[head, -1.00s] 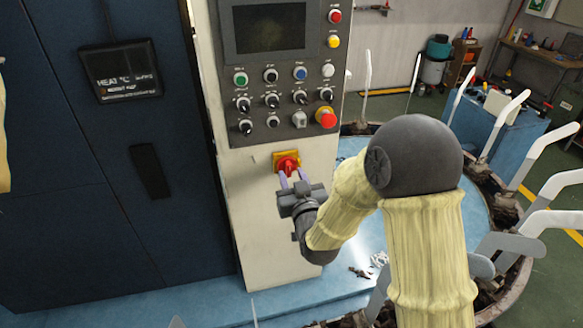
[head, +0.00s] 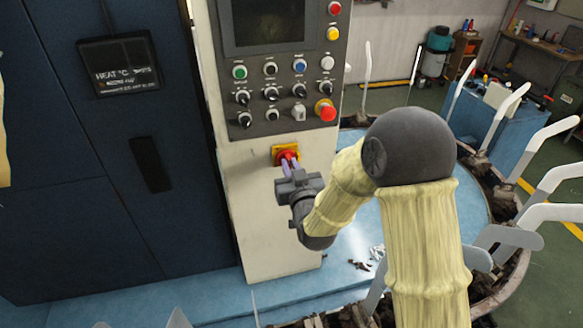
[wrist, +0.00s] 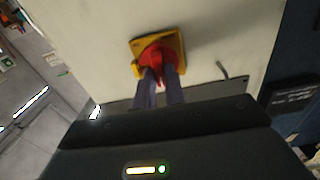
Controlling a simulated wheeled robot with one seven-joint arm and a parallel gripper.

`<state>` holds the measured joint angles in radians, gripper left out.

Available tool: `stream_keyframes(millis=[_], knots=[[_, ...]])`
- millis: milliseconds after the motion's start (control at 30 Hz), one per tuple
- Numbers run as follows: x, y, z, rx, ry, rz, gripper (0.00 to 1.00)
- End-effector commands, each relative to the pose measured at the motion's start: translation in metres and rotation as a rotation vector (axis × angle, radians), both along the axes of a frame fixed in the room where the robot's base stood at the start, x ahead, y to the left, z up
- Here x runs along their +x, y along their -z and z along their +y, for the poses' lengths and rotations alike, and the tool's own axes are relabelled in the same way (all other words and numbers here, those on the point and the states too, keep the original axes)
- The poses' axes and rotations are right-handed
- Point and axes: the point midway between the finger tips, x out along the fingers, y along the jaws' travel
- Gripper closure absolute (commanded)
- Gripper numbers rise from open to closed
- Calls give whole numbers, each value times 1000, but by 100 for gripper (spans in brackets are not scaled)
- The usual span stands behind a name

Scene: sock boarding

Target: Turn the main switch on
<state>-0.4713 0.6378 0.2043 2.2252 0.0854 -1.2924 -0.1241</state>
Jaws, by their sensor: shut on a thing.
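The main switch is a red rotary knob (head: 286,152) on a yellow square plate (head: 277,158), low on the cream front of the control cabinet. My gripper (head: 290,163) is in front of it, its purple fingers shut on the knob's handle. In the wrist view the red knob (wrist: 153,56) and yellow plate (wrist: 172,38) are at the top centre. The plate looks tilted there. The two fingers (wrist: 160,80) reach up to the knob, one on each side of its handle. The fingers partly hide the handle, and I cannot tell its exact angle.
Above the switch, the grey control panel (head: 272,78) carries several knobs, buttons and a red emergency stop (head: 325,109). A dark blue cabinet (head: 70,220) stands at left. A blue round platform (head: 350,245) with white upright forms (head: 500,115) lies at right.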

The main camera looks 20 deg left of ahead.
Motion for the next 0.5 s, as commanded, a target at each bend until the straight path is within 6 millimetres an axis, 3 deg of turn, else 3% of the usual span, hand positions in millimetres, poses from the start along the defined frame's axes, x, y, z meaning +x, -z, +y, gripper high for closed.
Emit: stream_keyframes(millis=[500], knots=[[2, 6, -2, 244, 4, 144, 100]])
